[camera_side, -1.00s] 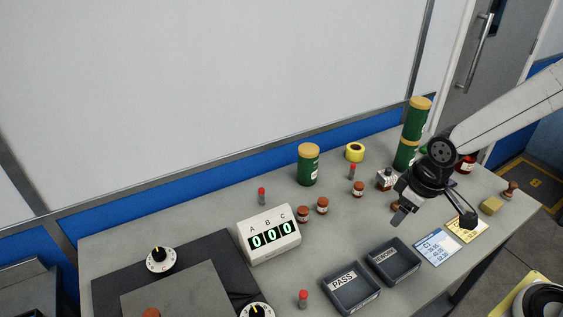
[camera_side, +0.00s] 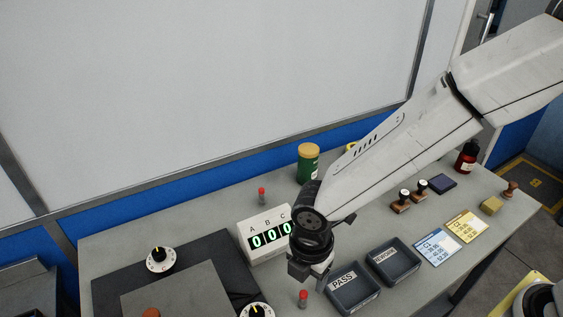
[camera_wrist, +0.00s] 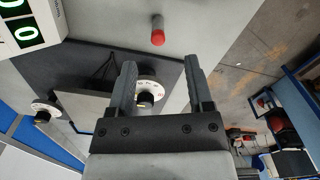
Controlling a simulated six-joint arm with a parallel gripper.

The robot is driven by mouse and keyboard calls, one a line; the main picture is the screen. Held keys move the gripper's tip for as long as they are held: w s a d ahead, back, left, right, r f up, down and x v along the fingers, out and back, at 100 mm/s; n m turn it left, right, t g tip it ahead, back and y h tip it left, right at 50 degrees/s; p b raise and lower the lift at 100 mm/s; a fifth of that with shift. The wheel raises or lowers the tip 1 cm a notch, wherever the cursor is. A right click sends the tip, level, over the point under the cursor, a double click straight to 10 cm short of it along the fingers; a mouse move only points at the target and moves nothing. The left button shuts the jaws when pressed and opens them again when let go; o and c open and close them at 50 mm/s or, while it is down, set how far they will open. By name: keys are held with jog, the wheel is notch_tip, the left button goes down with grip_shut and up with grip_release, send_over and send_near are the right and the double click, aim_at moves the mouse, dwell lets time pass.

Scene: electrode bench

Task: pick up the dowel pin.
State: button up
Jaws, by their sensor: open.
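A small grey pin with a red top (camera_side: 303,298) stands upright on the bench, left of the PASS tray. It fits the dowel pin, though similar red-topped pins are around. In the wrist view this pin (camera_wrist: 158,32) lies beyond the fingertips, roughly centred between them. My gripper (camera_side: 303,274) is in front of the counter display, just above the pin in the side picture. In the wrist view my gripper's fingers (camera_wrist: 160,64) are apart with nothing held between them. Another red-topped pin (camera_side: 262,196) stands behind the display.
The display (camera_side: 262,238) reads 000. The PASS tray (camera_side: 352,306) and the REWORK tray (camera_side: 394,280) stand right of the pin. A dark mat with dials (camera_side: 160,260) lies left. Two stamps (camera_side: 402,200), a green can (camera_side: 308,163) and cards (camera_side: 437,246) are farther off. My arm hides the middle back.

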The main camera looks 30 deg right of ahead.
aim_at(303, 292)
jog(key=shift+f, duration=0.1)
jog(key=shift+f, duration=1.2)
jog(key=shift+w+a+f, duration=0.1)
jog(key=shift+a+f, duration=0.05)
jog(key=shift+f, duration=2.45)
grip_shut()
